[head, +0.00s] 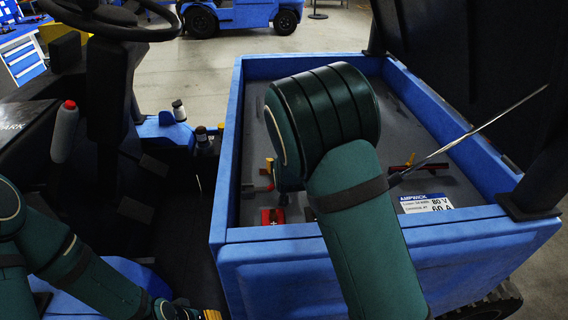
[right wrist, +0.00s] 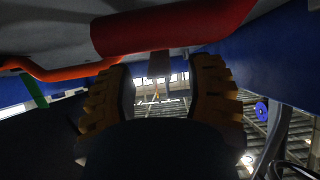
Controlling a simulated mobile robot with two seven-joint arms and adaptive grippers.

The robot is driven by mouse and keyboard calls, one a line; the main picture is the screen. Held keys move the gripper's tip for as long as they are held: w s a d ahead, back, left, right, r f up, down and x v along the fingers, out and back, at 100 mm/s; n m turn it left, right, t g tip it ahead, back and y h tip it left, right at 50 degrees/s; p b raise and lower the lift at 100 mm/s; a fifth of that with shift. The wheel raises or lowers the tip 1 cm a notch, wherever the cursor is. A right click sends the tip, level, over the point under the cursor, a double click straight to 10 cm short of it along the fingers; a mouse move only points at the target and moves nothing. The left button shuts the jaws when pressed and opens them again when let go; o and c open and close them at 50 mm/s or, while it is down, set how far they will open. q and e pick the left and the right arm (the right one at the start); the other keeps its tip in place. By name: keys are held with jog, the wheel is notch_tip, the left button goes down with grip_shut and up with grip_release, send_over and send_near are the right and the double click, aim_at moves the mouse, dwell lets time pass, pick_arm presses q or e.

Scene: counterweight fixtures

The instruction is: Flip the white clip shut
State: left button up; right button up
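I cannot pick out the white clip for certain. My right gripper (right wrist: 162,92) is open, with yellow-and-black fingers either side of that gap and nothing seen held.
The compartment holds a red block (head: 272,216), a red lever (head: 402,166) and a label plate (head: 426,203). A dark raised lid (head: 480,60) and thin prop rod (head: 480,125) stand at right. An orange cable (right wrist: 60,70) runs left of my right gripper.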

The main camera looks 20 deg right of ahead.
jog(key=v, duration=1.2)
dwell(0.3)
